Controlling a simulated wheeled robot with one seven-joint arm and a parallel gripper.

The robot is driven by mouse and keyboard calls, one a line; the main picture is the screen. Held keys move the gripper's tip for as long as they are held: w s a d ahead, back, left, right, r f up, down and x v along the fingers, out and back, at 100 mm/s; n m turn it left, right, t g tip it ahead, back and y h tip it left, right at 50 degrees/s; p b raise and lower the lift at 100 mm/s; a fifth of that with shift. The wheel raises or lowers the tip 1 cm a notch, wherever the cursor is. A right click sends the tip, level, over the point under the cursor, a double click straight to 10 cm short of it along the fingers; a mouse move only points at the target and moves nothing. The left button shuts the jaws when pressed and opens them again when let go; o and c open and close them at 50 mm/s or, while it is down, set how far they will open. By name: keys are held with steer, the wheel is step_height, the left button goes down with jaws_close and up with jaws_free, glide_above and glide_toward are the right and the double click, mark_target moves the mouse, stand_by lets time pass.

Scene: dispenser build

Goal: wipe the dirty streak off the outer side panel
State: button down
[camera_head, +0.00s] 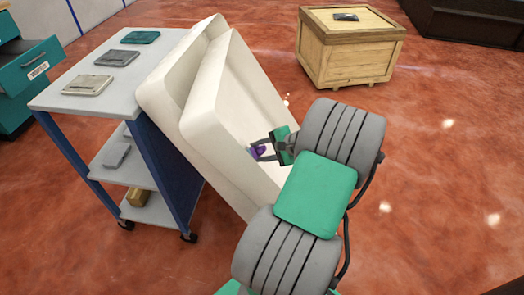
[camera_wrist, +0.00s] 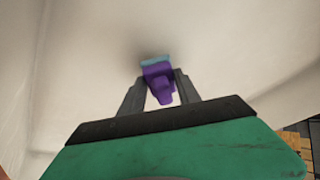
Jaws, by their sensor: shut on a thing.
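The cream outer side panel (camera_head: 226,110) leans tilted in the middle of the head view, with a second panel (camera_head: 175,85) behind it. It also fills most of the wrist view (camera_wrist: 230,50). My gripper (camera_head: 266,150) is at the panel's right face, low on it. It is shut on a purple tool (camera_wrist: 160,82) with a pale blue edge (camera_wrist: 155,61). In the wrist view that edge is against or very close to the panel; I cannot tell which. A faint darker patch shows around the tool's edge. No clear streak can be made out.
A grey-topped cart (camera_head: 75,75) with flat parts on it stands left of the panels. A wooden crate (camera_head: 350,50) stands at the back right. A teal drawer cabinet (camera_head: 28,75) is at the far left. The red floor on the right is clear.

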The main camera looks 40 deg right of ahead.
steer(key=shift+w+a+f, duration=0.45)
steer(key=shift+w+a, duration=0.05)
steer(key=shift+a, duration=0.05)
stand_by(0.5)
steer(key=shift+w+d+r+p, duration=0.1)
steer(key=shift+w+d+p, duration=0.4)
steer(key=shift+w+d, duration=0.95)
steer(key=shift+a+p, duration=0.1)
steer(key=shift+p, duration=0.4)
steer(key=shift+s+a+r+p, duration=0.15)
steer(key=shift+s+a+p, duration=0.8)
steer(key=shift+s+p, duration=0.15)
steer(key=shift+s+a+f, duration=0.2)
steer(key=shift+s+a, duration=0.2)
